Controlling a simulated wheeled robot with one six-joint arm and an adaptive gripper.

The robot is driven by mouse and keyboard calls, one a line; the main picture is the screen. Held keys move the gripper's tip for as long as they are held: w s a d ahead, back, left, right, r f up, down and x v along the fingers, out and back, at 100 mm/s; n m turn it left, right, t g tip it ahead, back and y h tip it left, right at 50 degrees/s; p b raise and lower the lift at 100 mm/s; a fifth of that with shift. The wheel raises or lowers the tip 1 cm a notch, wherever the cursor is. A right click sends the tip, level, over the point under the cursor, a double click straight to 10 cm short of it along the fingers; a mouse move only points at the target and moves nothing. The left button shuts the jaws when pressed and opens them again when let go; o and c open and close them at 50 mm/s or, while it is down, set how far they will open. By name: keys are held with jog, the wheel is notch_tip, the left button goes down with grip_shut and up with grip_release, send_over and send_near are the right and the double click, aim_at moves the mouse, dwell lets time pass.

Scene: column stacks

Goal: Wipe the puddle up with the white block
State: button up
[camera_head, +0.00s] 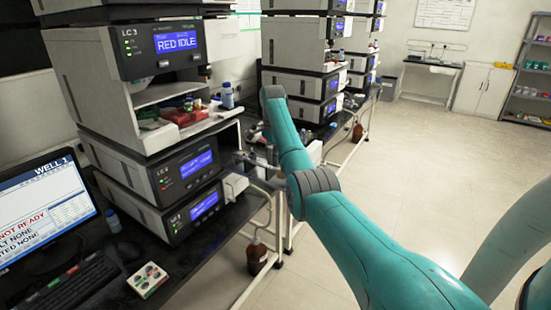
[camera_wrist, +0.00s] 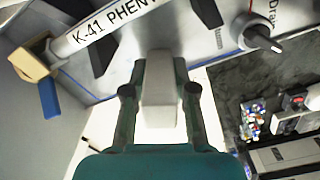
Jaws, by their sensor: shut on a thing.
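My gripper (camera_wrist: 160,92) is shut on the white block (camera_wrist: 159,72), which sits between its two fingers in the wrist view. A bright pale surface shows around the block's lower part. I cannot tell whether the block touches it. I cannot make out the puddle in either view. In the head view my teal arm reaches toward the bench between the instrument stacks, and I cannot make out the gripper and block clearly there.
A white column labelled "K-41 PHENY" (camera_wrist: 100,25) with a tan end lies close by at the upper left. A knob (camera_wrist: 258,38) is at the upper right, near a "Drain" label. Instrument stacks (camera_head: 150,90) and a monitor (camera_head: 45,205) stand at left. Open floor (camera_head: 420,150) lies right.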

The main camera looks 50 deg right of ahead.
jog(key=shift+w, duration=0.15)
jog(key=shift+w+a+f, duration=0.1)
jog(key=shift+w+f, duration=0.05)
jog(key=shift+w, duration=0.8)
jog(key=shift+s, duration=1.35)
jog(key=shift+s+r, duration=0.25)
jog(key=shift+s, duration=0.6)
jog(key=shift+w, duration=0.15)
jog(key=shift+w+f, duration=0.1)
jog(key=shift+w, duration=1.8)
jog(key=shift+w+f, duration=0.1)
jog(key=shift+w, duration=0.05)
jog(key=shift+s+r, duration=0.2)
jog(key=shift+s, duration=2)
jog(key=shift+w+f, duration=0.1)
jog(key=shift+w, duration=1)
